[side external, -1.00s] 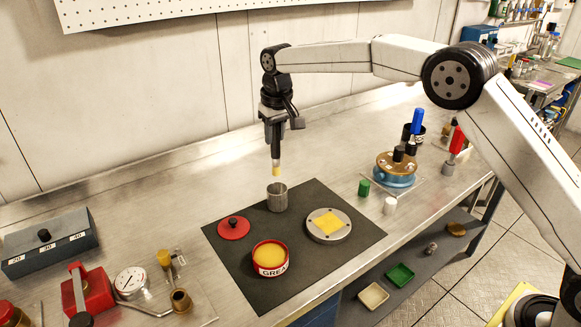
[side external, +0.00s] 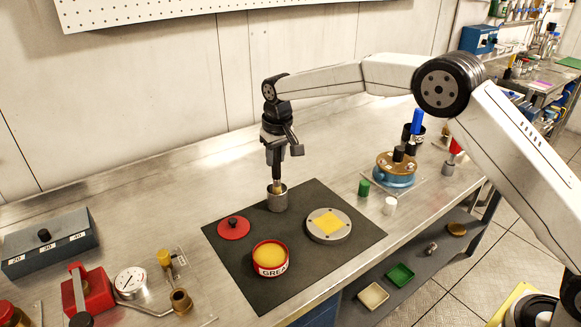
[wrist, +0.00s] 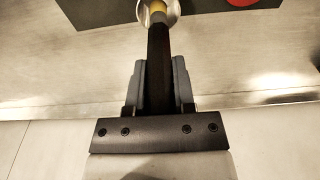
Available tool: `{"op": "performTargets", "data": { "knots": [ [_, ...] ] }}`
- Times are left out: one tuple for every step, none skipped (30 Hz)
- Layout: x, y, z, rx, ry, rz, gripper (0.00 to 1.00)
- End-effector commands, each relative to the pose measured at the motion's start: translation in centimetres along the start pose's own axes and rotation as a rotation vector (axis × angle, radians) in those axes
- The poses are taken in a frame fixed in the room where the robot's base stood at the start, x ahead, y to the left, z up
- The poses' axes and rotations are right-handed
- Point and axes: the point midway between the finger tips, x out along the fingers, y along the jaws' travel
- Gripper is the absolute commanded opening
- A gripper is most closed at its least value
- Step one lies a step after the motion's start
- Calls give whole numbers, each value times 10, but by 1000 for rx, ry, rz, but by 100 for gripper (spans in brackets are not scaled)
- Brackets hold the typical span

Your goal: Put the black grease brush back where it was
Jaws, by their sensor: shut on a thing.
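My gripper (side external: 274,160) is shut on the black grease brush (wrist: 158,65), which hangs upright below it. In the wrist view the brush's dark handle runs between both fingers toward a metal cup. The brush's lower end is inside the mouth of the grey metal cup (side external: 277,203), and its yellow tip also shows at the cup in the wrist view. The bristle end is partly hidden by the cup wall. The cup stands at the back edge of the dark mat (side external: 312,262). I cannot tell whether the brush touches the cup's bottom.
A green cap (side external: 364,187) and a white cap (side external: 389,206) stand to the right.

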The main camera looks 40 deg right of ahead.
Motion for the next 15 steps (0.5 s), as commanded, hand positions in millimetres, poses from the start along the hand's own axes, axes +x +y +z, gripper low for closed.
{"op": "performTargets", "data": {
  "knots": [
    [7,0,1,0,-2,0,0],
    [10,0,2,0,-2,0,0],
    [16,0,3,0,-3,1,0],
    [20,0,3,0,-3,1,0],
    [24,0,3,0,-2,1,0],
    [28,0,4,0,-1,0,0],
    [31,0,4,0,-2,0,0],
    [34,0,4,0,-1,0,0],
    [36,0,5,0,-1,0,0],
    [38,0,5,0,0,0,0],
    [39,0,5,0,0,0,0],
    [40,0,5,0,0,0,0],
    [40,0,5,0,0,0,0],
    [40,0,5,0,1,0,0],
    [40,0,5,0,1,0,0]
  ]
}}
